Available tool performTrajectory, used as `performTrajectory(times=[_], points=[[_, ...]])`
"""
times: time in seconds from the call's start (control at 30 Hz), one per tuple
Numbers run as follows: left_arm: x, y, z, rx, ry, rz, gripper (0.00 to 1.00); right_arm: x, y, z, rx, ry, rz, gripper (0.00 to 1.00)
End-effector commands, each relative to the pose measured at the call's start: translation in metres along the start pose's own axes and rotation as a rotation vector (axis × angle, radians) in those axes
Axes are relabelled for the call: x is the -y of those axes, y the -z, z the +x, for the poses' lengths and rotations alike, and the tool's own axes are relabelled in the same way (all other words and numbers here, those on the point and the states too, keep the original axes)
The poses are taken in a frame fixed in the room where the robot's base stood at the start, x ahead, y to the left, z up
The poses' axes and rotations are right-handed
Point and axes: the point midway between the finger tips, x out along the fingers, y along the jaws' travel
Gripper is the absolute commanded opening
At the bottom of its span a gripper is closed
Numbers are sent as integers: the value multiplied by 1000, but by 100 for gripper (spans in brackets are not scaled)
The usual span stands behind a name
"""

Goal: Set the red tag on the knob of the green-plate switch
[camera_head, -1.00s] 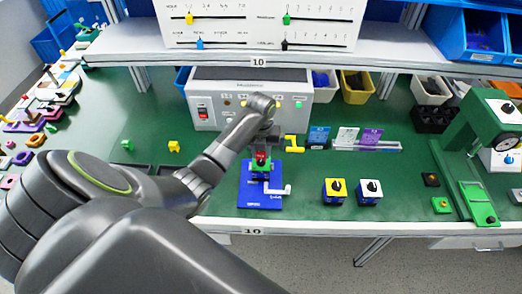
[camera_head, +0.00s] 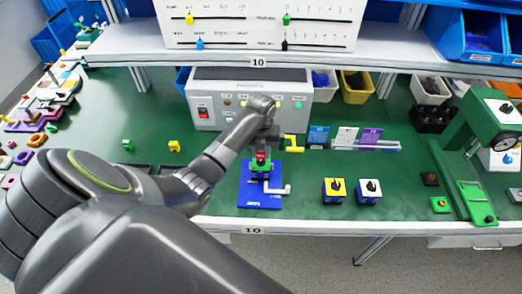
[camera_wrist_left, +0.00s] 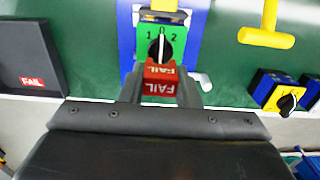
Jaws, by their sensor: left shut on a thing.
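The green-plate switch (camera_wrist_left: 176,38) stands on a blue base (camera_head: 259,198). In the wrist view its black knob (camera_wrist_left: 160,46) points up toward the 0, between marks 1 and 2. My left gripper (camera_wrist_left: 160,92) is shut on the red tag (camera_wrist_left: 160,84), which reads FAIL. The tag is at the near edge of the green plate, just below the knob in the wrist view. In the head view the tag (camera_head: 261,157) shows above the switch; whether it touches the knob I cannot tell. My right gripper is not in view.
A yellow-plate switch (camera_head: 334,189) and a white-plate switch (camera_head: 368,189) stand to the right. A yellow T-shaped handle (camera_wrist_left: 266,36) lies beyond the switch. A grey instrument box (camera_head: 248,96) stands behind. A green press (camera_head: 487,128) is at far right.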

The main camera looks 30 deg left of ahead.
Motion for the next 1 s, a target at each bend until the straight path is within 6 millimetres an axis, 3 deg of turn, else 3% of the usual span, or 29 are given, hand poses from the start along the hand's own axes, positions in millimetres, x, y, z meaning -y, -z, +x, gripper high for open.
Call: performTrajectory(times=[1.0], points=[[0,0,0,0,0,0,8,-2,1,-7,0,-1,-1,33]])
